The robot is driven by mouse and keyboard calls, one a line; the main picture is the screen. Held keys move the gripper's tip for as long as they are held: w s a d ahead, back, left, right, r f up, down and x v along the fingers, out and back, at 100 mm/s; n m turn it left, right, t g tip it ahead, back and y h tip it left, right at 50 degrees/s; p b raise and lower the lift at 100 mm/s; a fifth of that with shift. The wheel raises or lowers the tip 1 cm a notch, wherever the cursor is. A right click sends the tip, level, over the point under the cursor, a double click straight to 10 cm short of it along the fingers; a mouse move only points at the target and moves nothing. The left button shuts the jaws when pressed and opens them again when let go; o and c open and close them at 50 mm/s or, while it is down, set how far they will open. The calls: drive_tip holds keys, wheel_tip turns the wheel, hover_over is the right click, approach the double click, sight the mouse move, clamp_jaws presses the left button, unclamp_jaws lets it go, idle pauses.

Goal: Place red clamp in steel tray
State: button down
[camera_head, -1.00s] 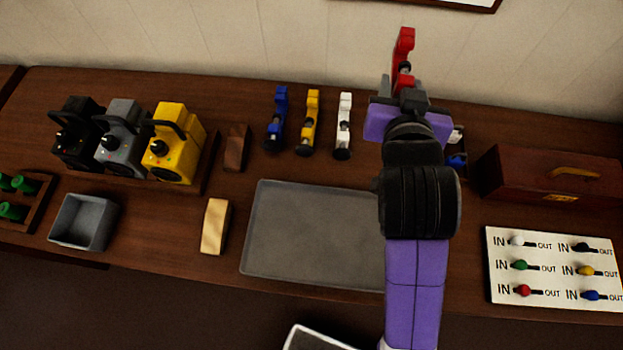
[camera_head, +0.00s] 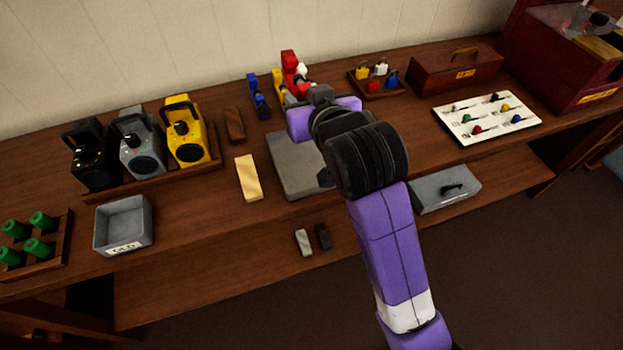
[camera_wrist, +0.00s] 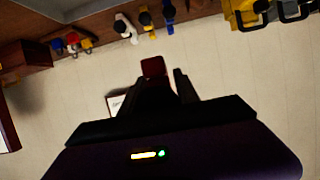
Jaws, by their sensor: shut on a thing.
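The red clamp (camera_head: 289,62) is held upright above the back of the bench. My gripper (camera_head: 303,89) is shut on its lower part, which the fingers partly hide. In the wrist view the red clamp (camera_wrist: 153,67) shows between the two dark fingers, against the pale wall. The steel tray (camera_head: 290,165) is a flat grey tray lying on the bench, below and nearer than the gripper. My arm hides its right part. The clamp is apart from the tray.
A blue clamp (camera_head: 258,97) and a yellow clamp (camera_head: 279,85) stand close to the gripper, with a white clamp (camera_wrist: 125,27) beside them. A pale block (camera_head: 248,178) lies left of the tray. A padlock rack (camera_head: 377,85) and a red toolbox (camera_head: 455,70) stand right.

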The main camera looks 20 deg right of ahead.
hover_over(304, 177)
wheel_tip(304, 177, down, 15)
drive_tip(key=shift+w, duration=0.1)
drive_tip(key=shift+f, duration=2.55)
drive_tip(key=shift+f, duration=0.15)
drive_tip(key=c, duration=0.9)
unclamp_jaws()
